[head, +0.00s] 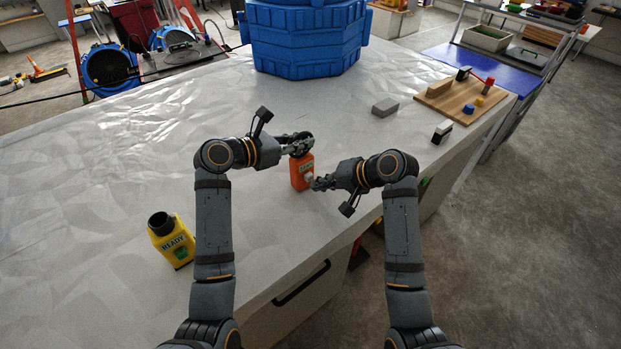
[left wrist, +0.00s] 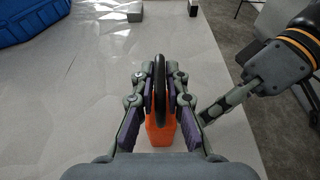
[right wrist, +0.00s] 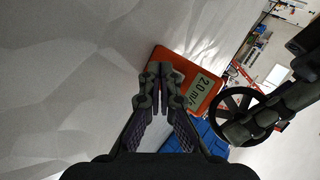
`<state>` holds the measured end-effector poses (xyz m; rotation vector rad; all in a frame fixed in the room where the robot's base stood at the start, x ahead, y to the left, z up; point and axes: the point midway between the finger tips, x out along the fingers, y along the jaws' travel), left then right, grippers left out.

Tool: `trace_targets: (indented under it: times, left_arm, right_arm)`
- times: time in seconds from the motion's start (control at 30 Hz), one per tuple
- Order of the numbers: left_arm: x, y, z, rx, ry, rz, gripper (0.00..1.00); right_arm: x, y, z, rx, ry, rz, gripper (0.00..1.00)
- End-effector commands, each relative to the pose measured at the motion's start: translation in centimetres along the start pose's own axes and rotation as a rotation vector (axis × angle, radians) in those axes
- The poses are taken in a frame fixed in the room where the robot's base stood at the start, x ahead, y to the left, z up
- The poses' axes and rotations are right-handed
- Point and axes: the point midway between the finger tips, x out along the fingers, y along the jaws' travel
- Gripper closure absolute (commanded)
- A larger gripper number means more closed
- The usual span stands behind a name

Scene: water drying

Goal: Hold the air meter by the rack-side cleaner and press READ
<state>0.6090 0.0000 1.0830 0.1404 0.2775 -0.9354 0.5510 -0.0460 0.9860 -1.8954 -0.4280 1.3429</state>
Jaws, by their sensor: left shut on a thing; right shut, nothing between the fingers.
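The air meter (head: 302,174) is orange and upright, with a black fan wheel at its top. My left gripper (head: 299,147) is shut on it near the wheel; the left wrist view shows the fingers either side of the wheel above the orange body (left wrist: 161,132). My right gripper (head: 317,184) is shut and empty, its tips at the meter's face. In the right wrist view the closed tips (right wrist: 161,80) overlap the orange face (right wrist: 178,70), beside a display (right wrist: 203,89) reading 2.0 m/s. I cannot make out the READ button or whether the tips touch.
A yellow device (head: 171,242) marked READY stands left on the pale table. A large blue ribbed unit (head: 305,40) is at the back. A grey block (head: 385,107) and a wooden board (head: 465,100) lie right. Blue round machines (head: 109,68) stand beyond the left edge.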

Motion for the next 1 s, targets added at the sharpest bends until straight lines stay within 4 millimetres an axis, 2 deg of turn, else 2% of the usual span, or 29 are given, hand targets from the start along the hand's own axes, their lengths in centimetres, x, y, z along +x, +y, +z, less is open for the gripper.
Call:
trace_targets:
  times: [0.43,0.8,1.0]
  left_arm:
    - [0.0,0.0,0.0,0.000,0.001,0.000,1.00]
    - [0.0,0.0,0.0,0.000,0.001,0.000,1.00]
    - [0.0,0.0,0.0,0.000,0.001,0.000,1.00]
  right_arm:
    - [-0.6,0.5,0.4,0.001,0.000,0.001,1.00]
    - [-3.1,2.4,2.3,0.001,0.000,0.003,1.00]
    - [-3.8,2.8,2.9,0.000,-0.001,0.001,1.00]
